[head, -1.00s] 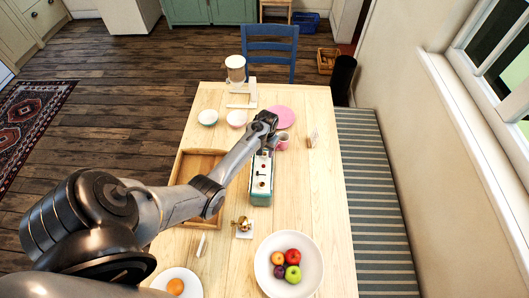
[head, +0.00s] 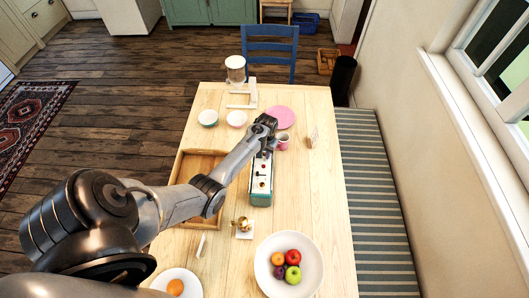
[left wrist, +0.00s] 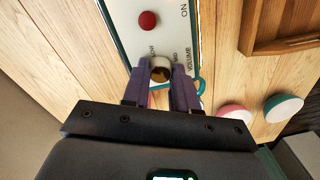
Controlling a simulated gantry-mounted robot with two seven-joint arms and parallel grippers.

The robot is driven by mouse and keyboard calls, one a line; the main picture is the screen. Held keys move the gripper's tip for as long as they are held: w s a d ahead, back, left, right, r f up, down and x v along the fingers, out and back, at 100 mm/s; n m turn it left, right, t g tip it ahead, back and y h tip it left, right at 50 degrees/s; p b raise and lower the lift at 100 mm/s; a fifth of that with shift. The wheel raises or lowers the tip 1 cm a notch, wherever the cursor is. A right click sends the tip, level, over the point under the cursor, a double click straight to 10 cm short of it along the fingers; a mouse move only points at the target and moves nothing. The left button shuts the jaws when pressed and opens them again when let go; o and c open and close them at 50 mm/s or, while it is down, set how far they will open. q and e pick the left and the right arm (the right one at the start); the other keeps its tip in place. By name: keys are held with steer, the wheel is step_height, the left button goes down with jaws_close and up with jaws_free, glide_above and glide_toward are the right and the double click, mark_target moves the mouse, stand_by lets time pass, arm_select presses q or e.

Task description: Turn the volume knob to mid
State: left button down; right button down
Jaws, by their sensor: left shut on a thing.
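The radio-like box (head: 260,184) has teal sides and a white top panel. It stands on the wooden table, under my left gripper (head: 264,148). In the left wrist view its white panel (left wrist: 128,45) carries the printed words VOLUME and ON, with smaller marks near the knob. The volume knob (left wrist: 160,69) is round, pale and brownish. My left gripper (left wrist: 160,80) is shut on it, one purple finger on each side. A red round control (left wrist: 148,21) sits farther along the panel. The knob's pointer direction cannot be made out. My right gripper is not in view.
A wooden tray (head: 180,190) stands left of the box. A pink plate (head: 281,117), a pink cup (head: 283,142) and two bowls (head: 208,118) are around its far end. A fruit bowl (head: 262,258) and a brass item (head: 242,223) are nearer. The table's right side is mostly clear.

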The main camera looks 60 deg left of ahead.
arm_select(q)
steer(key=m+p, duration=0.2)
steer(key=m, duration=0.1)
steer(key=shift+r+p, duration=0.15)
steer(key=shift+p, duration=0.15)
steer(key=m+p, duration=0.1)
steer(key=m, duration=0.2)
steer(key=shift+s+m+p, duration=0.1)
steer(key=shift+m+p, duration=0.25)
steer(key=shift+m, duration=0.05)
steer(key=m+p, duration=0.1)
steer(key=m, duration=0.2)
steer(key=shift+m+t, duration=0.3)
steer(key=shift+m, duration=2.1)
steer(key=c, duration=0.9)
jaws_free()
